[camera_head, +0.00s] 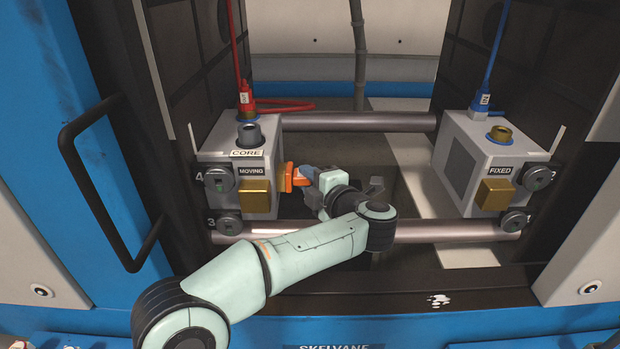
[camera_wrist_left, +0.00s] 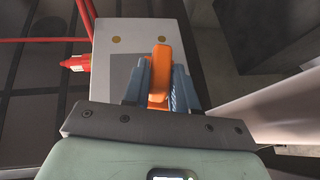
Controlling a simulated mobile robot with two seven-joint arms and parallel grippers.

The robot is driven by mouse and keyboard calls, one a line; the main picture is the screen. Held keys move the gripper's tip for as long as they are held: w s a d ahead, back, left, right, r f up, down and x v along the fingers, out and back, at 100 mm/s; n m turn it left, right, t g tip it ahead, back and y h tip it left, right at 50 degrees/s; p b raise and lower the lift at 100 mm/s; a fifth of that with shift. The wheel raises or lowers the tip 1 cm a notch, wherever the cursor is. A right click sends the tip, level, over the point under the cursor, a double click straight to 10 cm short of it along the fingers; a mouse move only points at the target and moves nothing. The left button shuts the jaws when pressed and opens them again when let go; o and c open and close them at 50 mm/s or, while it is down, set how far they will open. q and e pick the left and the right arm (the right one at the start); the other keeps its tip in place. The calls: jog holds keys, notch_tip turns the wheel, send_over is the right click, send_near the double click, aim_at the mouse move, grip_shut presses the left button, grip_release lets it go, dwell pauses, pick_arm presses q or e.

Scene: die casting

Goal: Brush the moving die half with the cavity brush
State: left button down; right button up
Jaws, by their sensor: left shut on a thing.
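The moving die half (camera_head: 213,146) is a pale grey block with a "MOVING" label at the left of the machine opening. Its inner face, with a darker grey panel and two brass-coloured dots, shows in the left wrist view (camera_wrist_left: 125,27). My left gripper (camera_head: 305,173) is shut on the orange cavity brush (camera_head: 287,177), whose handle stands between the blue fingers in the left wrist view (camera_wrist_left: 159,72). The brush is right beside that inner face. Its bristles are hidden, and I cannot tell whether they touch. My right gripper is not in view.
The fixed die half (camera_head: 466,185) stands across the gap at the right. An upper tie bar (camera_head: 360,122) and a lower tie bar (camera_head: 450,230) span the opening. A red hose (camera_head: 239,60) joins the moving half's top. A black door handle (camera_head: 90,190) is at left.

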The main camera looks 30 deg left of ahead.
pick_arm(q)
jog(key=shift+s+a+r, duration=0.1)
jog(key=shift+s+a, duration=0.05)
jog(key=shift+s, duration=0.05)
jog(key=w+d+p, duration=0.3)
jog(key=d, duration=0.2)
jog(key=shift+w, duration=0.15)
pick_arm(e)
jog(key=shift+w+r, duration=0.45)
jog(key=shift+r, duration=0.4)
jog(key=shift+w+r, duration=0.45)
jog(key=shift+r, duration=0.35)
pick_arm(q)
jog(key=shift+d, duration=0.1)
jog(key=w+d, duration=0.1)
jog(key=d+p, duration=0.1)
jog(key=shift+w+d, duration=0.3)
jog(key=shift+w, duration=0.05)
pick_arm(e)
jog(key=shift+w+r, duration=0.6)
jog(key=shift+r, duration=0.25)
